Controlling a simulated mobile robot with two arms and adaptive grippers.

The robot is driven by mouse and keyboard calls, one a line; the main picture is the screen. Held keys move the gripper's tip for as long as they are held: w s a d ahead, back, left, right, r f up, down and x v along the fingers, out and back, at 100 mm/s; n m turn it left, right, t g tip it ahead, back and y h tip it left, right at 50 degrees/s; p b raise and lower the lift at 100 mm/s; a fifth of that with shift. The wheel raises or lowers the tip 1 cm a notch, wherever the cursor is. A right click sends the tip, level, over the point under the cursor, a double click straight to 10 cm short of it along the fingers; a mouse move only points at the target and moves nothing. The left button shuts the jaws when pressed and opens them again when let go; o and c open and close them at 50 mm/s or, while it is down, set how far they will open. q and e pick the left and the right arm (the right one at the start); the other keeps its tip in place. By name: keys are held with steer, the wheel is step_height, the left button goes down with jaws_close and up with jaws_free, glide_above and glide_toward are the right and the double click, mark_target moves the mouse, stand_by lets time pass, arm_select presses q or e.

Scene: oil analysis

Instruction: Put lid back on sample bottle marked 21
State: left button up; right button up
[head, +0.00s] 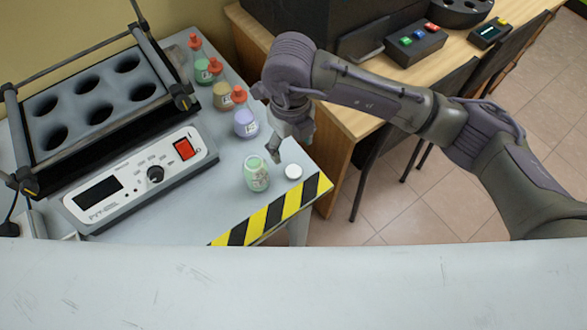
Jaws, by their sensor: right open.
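A small bottle (257,176) of pale green liquid stands upright and without a lid near the striped corner of the grey table. Its label is too small to read. A round white lid (293,172) lies on the table just right of the bottle. My right gripper (275,153) points down above and behind the bottle and lid, apart from both as far as I can tell. It is open, and nothing shows between its fingers. My left gripper is not in view.
Several red-capped bottles stand in a row behind, the nearest a lavender one (245,124). A device (145,178) with a knob and red switch stands at left, before a rack (88,100) with round holes. Yellow-black tape (272,214) marks the table's front edge.

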glide_above(294, 171)
steer(key=shift+w+a+f, duration=0.1)
steer(key=shift+a+f, duration=0.05)
steer(key=shift+f, duration=0.95)
steer(key=shift+w+a+f, duration=0.1)
steer(key=shift+a+f, duration=0.05)
steer(key=shift+f, duration=0.95)
steer(key=shift+f, duration=0.1)
steer(key=f, duration=0.3)
steer(key=f+p, duration=0.1)
steer(key=shift+s+d+f, duration=0.2)
steer(key=shift+s+d, duration=0.1)
steer(key=shift+f, duration=0.3)
steer(key=c, duration=0.8)
